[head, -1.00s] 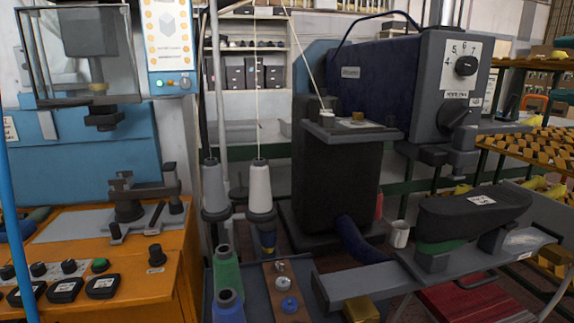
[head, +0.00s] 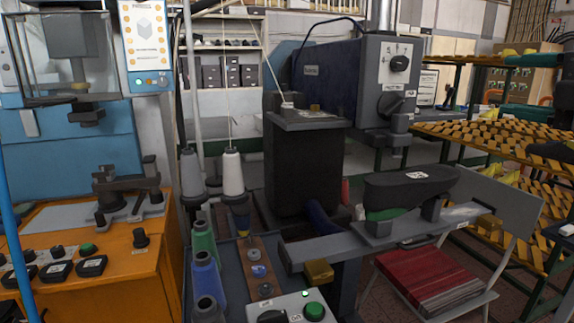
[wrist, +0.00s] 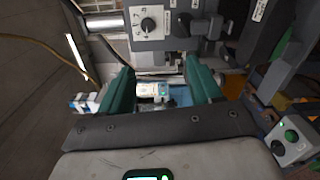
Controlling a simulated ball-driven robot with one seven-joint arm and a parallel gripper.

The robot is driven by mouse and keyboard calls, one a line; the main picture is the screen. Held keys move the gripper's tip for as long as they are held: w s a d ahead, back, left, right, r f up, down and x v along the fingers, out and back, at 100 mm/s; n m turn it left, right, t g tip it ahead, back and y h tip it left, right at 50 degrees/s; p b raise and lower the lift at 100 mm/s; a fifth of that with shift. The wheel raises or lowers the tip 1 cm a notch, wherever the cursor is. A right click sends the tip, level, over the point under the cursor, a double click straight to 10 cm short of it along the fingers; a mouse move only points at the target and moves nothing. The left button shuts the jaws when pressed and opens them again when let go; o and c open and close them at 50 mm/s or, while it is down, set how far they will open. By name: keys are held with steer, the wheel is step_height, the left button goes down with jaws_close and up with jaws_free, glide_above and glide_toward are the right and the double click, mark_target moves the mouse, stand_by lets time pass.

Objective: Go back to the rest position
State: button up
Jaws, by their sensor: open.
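The dark shoe last (head: 410,188) rests on the grey arm of the machine, apart from my gripper.
The dark blue machine (head: 340,80) stands in the middle. An orange bench (head: 140,262) is at left. A control box (head: 290,308) with a green button is at front. A chair with a red striped seat (head: 425,278) and racks of yellow blocks (head: 480,135) stand at right.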

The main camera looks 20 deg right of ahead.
steer(key=a+f+m+g+p, duration=0.1)
steer(key=a+f+m+g, duration=0.3)
steer(key=f, duration=0.9)
steer(key=a+f+m+g+p, duration=0.1)
steer(key=a+f+m, duration=0.35)
steer(key=f, duration=0.75)
steer(key=a+f+m+g+p, duration=0.25)
steer(key=f+m, duration=0.35)
steer(key=f, duration=0.7)
steer(key=s+a+f+m+g, duration=0.3)
steer(key=s+a+f+g, duration=0.25)
steer(key=s+f, duration=0.55)
steer(key=s+a+f+m+g, duration=0.1)
steer(key=s+f, duration=0.3)
steer(key=s, duration=0.3)
steer(key=s+f+m+g+p, duration=0.1)
steer(key=s+f+m+g, duration=0.1)
steer(key=s+f, duration=0.2)
steer(key=s, duration=0.3)
steer(key=shift+s+a+f+g+h, duration=0.2)
steer(key=shift+a+g+h, duration=0.1)
steer(key=shift+a+h, duration=0.1)
